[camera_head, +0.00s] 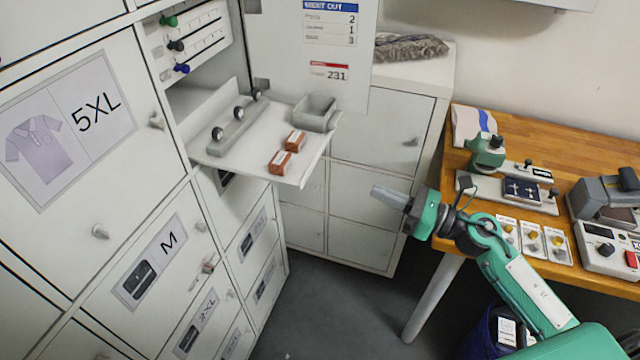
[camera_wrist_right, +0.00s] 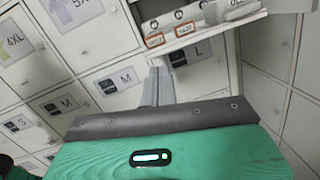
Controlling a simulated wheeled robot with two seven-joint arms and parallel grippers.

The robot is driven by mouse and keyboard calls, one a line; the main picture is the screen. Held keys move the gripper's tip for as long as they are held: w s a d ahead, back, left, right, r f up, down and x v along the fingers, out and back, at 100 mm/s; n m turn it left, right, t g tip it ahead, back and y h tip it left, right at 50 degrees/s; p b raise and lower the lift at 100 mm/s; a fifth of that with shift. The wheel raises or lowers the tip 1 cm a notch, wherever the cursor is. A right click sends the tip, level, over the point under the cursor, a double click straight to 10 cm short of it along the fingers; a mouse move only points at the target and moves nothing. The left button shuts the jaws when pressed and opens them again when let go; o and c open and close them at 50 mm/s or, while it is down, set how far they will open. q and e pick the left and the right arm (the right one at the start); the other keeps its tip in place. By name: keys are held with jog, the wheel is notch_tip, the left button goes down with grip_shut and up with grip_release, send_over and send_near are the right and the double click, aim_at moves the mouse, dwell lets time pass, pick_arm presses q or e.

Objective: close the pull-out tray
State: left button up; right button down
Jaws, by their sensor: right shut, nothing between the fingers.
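The pull-out tray (camera_head: 222,158) sticks out from an open locker compartment in the head view. It carries a strip with several dark round knobs, two orange-brown blocks (camera_head: 286,152) and a small grey bin (camera_head: 316,112). The tray's front edge also shows at the top of the right wrist view (camera_wrist_right: 222,32). My right gripper (camera_head: 378,190) is shut and empty, to the right of the tray and apart from it in the head view. Its fingers (camera_wrist_right: 157,72) show in the right wrist view, pointing toward the locker fronts below the tray. My left gripper is not in view.
An open door (camera_head: 345,40) with a printed list stands behind the tray. Lockers with knobs and labels fill the left. A wooden workbench (camera_head: 570,143) at right holds a stamping device (camera_head: 487,150), cards and a grey machine (camera_head: 604,250). Grey floor (camera_head: 330,320) lies clear between.

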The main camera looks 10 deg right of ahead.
jog(key=f+n+g, duration=0.1)
jog(key=n+g, duration=0.1)
jog(key=n, duration=0.1)
jog(key=p, duration=0.7)
send_near(306, 180)
jog(key=shift+n+g, duration=0.3)
jog(key=shift+g, duration=0.1)
jog(key=x, duration=0.5)
jog(key=shift+w+r, duration=0.15)
jog(key=shift+r, duration=0.05)
jog(key=shift+w+a+f+p, duration=0.25)
jog(key=shift+w+a+p, duration=0.3)
jog(key=shift+a, duration=0.15)
